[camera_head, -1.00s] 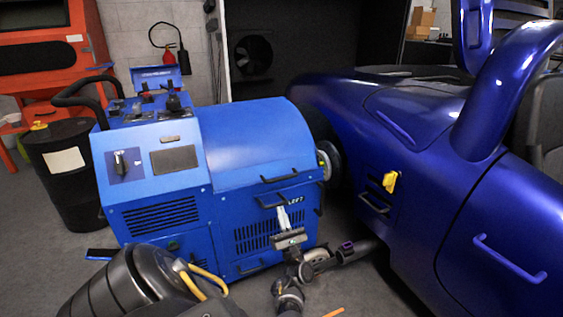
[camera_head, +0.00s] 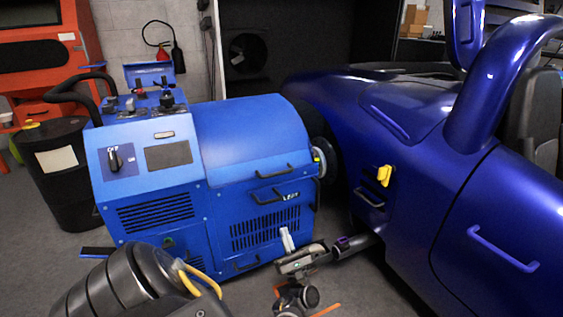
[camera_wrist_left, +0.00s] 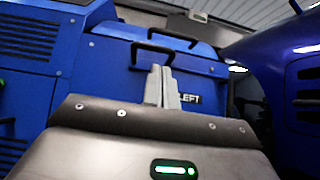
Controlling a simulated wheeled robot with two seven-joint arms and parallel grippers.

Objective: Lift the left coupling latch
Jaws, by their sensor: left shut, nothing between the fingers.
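The blue dynamometer housing (camera_head: 235,140) stands left of the car. Beside its LEFT label is a black bar handle (camera_head: 268,196), which looks like the left coupling latch. The same fingers show in the left wrist view (camera_wrist_left: 161,85), partly covering the panel left of the label. My right gripper is out of view.
Another black handle (camera_head: 274,172) sits on the cover above. A blue car (camera_head: 430,190) stands close on the right, with a dark tube (camera_head: 355,244) low between it and the housing. A black drum (camera_head: 65,175) stands at the left. Grey floor shows in front.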

